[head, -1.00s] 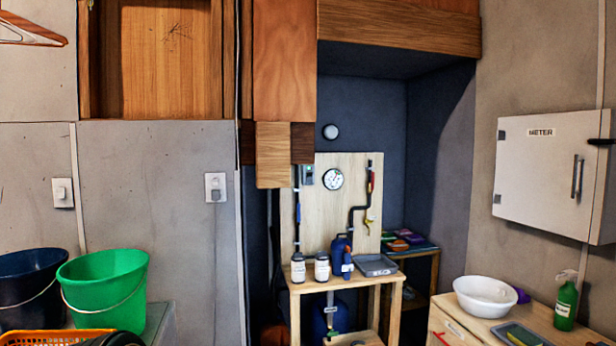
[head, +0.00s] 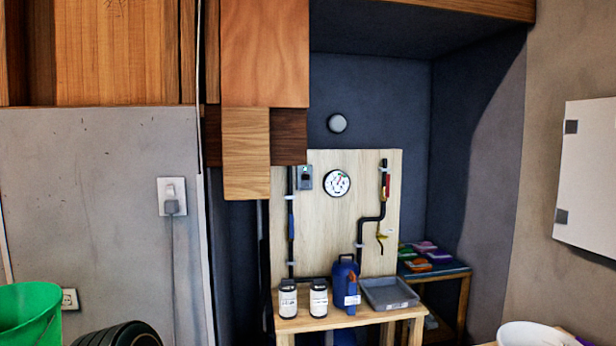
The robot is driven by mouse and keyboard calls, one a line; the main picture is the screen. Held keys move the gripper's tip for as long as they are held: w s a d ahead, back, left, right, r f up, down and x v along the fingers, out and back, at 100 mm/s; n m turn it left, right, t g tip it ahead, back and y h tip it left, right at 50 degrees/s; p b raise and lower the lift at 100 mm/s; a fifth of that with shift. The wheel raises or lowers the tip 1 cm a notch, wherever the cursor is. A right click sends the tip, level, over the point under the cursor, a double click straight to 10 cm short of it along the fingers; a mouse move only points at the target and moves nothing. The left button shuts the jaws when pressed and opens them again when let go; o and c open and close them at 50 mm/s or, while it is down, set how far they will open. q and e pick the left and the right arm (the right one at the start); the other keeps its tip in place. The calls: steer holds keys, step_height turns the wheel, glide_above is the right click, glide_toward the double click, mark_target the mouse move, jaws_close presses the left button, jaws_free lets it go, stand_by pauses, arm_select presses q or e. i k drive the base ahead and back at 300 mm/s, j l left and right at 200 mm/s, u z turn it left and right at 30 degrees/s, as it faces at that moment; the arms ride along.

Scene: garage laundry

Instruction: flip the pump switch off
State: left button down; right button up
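A small grey switch box (head: 304,178) with a green patch is fixed at the upper left of a pale wooden board (head: 325,235) in the dark alcove. It looks like the pump switch, but its lever position is too small to read. A round white gauge (head: 337,184) is just right of it. Black pipes run down both sides of the board, with a red-handled part (head: 387,185) and a yellow valve (head: 380,238) on the right one. Neither gripper shows in the head view.
Wooden blocks (head: 246,155) hang at the alcove's upper left. A green bucket (head: 28,312) and a white wall cabinet (head: 588,180) flank it.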

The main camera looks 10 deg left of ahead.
mark_target(305, 178)
steer(key=i+l, duration=0.15)
steer(key=i, duration=0.3)
steer(key=i+l, duration=0.1)
steer(key=i, duration=0.35)
steer(key=i+l, duration=0.15)
steer(key=i, duration=0.25)
steer(key=j+u, duration=0.05)
